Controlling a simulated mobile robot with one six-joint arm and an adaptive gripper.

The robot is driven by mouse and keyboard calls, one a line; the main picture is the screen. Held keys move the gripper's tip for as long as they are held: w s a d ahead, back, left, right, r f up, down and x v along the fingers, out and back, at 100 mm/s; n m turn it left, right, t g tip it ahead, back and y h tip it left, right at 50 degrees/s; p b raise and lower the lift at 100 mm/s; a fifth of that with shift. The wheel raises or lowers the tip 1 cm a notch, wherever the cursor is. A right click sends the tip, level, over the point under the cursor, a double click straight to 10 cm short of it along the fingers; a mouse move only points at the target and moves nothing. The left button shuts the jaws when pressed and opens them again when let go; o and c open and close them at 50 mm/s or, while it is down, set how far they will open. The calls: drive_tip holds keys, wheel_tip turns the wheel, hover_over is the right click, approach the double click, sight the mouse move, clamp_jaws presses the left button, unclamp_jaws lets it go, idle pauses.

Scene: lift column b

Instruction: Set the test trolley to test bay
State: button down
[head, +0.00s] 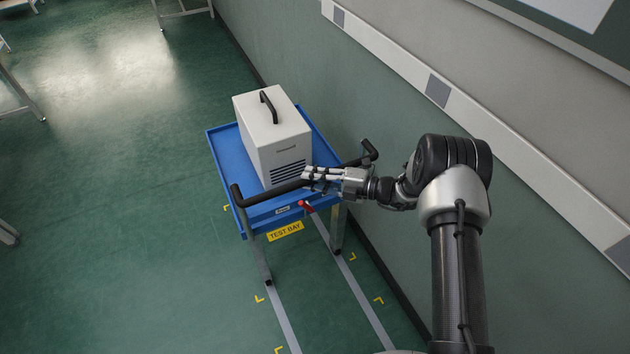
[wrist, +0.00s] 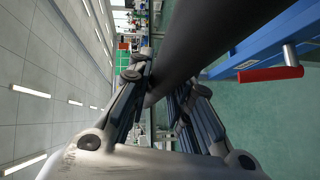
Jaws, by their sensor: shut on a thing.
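The test trolley (head: 229,152) is blue with grey legs and carries a white box-shaped instrument on top. Its black push handle (head: 262,198) runs across the near end. My gripper (head: 309,179) is shut on this handle, right of its middle; in the wrist view the dark bar (wrist: 185,45) passes between the fingers. A red lever (head: 305,206) sits below the handle and also shows in the wrist view (wrist: 270,73). A yellow TEST BAY label (head: 285,231) shows under the trolley's near edge. The near legs stand close to yellow floor corner marks (head: 259,299); the far legs are hidden.
The green wall with a pale rail (head: 395,62) runs close along the right side. Grey lines (head: 365,302) run along the floor from the trolley towards me, with further yellow corner marks (head: 378,300). The floor at left is open, with table legs (head: 25,95) at the edge.

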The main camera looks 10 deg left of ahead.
drive_tip(key=shift+w, duration=0.1)
drive_tip(key=c, duration=1.4)
unclamp_jaws()
drive_tip(key=shift+c, duration=0.2)
drive_tip(key=v, duration=1.2)
